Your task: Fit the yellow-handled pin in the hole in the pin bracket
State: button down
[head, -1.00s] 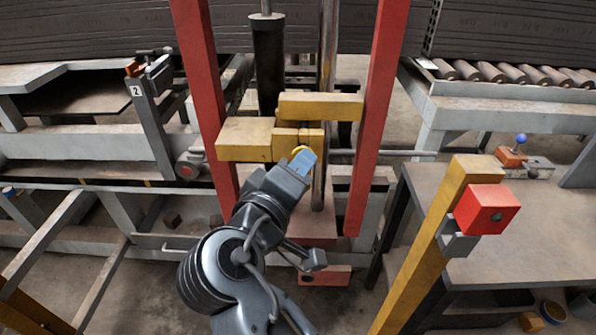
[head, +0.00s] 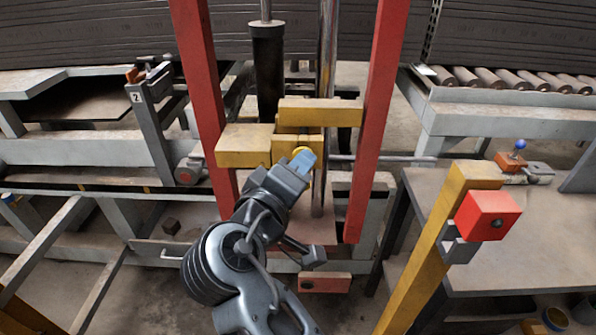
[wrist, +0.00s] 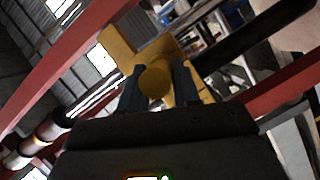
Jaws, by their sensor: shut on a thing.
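My gripper (head: 301,162) is in the middle of the head view, reaching up to the yellow bracket blocks (head: 245,145) between two red posts. It is shut on the pin's yellow handle (head: 302,152), of which only a small rim shows beside a blue fingertip. In the wrist view the round yellow handle end (wrist: 155,81) sits between the two dark fingers. Yellow metal (wrist: 125,52) of the bracket lies right behind it. The pin's shaft and the bracket's hole are hidden behind the handle and gripper, so I cannot tell whether the pin is in the hole.
Red posts (head: 205,95) and (head: 373,120) stand close on both sides of my gripper. A shiny vertical rod (head: 326,60) is just behind it. A yellow post with a red box (head: 487,215) stands at the right, before a grey table (head: 530,240).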

jog(key=c, duration=0.7)
grip_release()
jog(key=shift+c, duration=0.2)
jog(key=b+v, duration=0.1)
jog(key=v, duration=0.6)
jog(key=shift+s+a, duration=0.15)
jog(key=shift+s, duration=0.2)
jog(key=shift+f, duration=0.1)
